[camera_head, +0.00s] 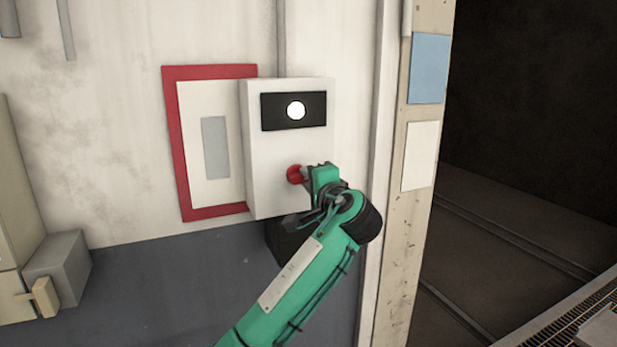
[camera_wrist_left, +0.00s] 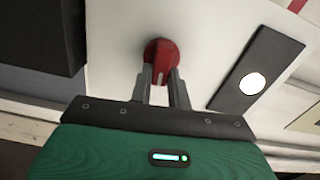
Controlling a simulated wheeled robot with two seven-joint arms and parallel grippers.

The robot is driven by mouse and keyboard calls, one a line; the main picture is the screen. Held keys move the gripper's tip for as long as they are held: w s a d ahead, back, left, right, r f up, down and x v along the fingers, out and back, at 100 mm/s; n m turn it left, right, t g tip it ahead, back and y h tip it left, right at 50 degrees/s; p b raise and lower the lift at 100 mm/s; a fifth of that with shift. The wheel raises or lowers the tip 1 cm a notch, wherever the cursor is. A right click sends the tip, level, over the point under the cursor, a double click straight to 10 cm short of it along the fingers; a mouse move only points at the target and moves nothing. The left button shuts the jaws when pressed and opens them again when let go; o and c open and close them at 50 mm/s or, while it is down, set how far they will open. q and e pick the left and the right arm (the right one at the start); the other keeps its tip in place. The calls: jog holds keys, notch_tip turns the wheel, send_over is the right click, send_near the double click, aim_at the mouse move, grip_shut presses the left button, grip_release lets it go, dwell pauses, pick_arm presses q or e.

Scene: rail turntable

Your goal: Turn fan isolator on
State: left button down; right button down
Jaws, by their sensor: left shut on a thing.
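The fan isolator is a pale box (camera_head: 278,150) on the wall with a black panel (camera_head: 270,113) and a lit white round lamp (camera_head: 296,110) near its top. A red knob (camera_head: 295,174) sits low on its front. My left gripper (camera_head: 308,176) reaches the knob from the right and partly hides it. In the left wrist view the two grey fingers of my left gripper (camera_wrist_left: 159,88) are shut on the red knob (camera_wrist_left: 161,55), which has a pale mark on its face. The lamp (camera_wrist_left: 252,83) also shows there, lit. My right gripper is not in view.
A red-framed board (camera_head: 171,140) is on the wall left of the box. A grey box (camera_head: 58,268) stands at the lower left. A pale post (camera_head: 395,250) with blue and white plates stands to the right, beside a dark opening with rails.

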pick_arm(q)
jog(key=shift+f+m, duration=0.1)
jog(key=shift+m, duration=0.4)
jog(key=c, duration=1.3)
grip_release()
jog(key=shift+d, duration=0.1)
jog(key=b+v, duration=0.5)
jog(key=v, duration=0.9)
jog(key=shift+b, duration=0.35)
